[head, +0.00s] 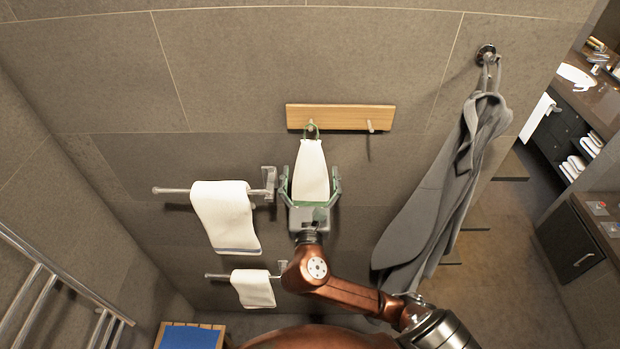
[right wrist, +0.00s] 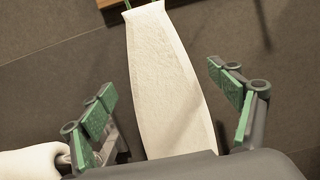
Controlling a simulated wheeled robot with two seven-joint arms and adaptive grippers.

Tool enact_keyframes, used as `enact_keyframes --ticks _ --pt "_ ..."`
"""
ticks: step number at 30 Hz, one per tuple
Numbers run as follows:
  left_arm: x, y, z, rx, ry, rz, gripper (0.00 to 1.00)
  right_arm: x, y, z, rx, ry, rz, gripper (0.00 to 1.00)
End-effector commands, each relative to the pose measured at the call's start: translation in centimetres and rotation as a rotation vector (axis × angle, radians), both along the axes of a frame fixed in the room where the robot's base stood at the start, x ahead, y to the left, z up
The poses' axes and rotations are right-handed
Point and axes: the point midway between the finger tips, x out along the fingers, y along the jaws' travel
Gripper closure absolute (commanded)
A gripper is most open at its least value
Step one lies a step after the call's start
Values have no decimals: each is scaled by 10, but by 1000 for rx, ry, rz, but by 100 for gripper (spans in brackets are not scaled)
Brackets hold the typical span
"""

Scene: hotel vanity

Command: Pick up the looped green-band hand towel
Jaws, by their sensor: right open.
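The white hand towel (head: 311,170) hangs by a green loop (head: 312,130) from a peg on a wooden wall board. Its lower part is hidden behind my right gripper. My right gripper (head: 310,178) is open, with one finger on each side of the towel. In the right wrist view the towel (right wrist: 168,80) runs down between the green-padded fingers of the gripper (right wrist: 168,98), with a visible gap on both sides. My left gripper is not in view.
The wooden board (head: 340,118) has a second, empty peg on its right. White towels hang on a bar (head: 226,215) and a lower bar (head: 254,288) at left. A grey robe (head: 440,190) hangs at right. A metal rack (head: 60,275) stands at lower left.

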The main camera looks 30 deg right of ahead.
Motion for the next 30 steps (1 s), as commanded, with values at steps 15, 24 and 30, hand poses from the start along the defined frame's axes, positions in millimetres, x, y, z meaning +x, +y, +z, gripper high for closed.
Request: enact_keyframes --ticks 15,24,30 --pt "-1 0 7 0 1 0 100 26 -17 5 2 1 -2 18" --pt "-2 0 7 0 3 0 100 25 -16 5 2 1 -1 39" --pt "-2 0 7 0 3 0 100 25 -16 5 2 1 -1 53"
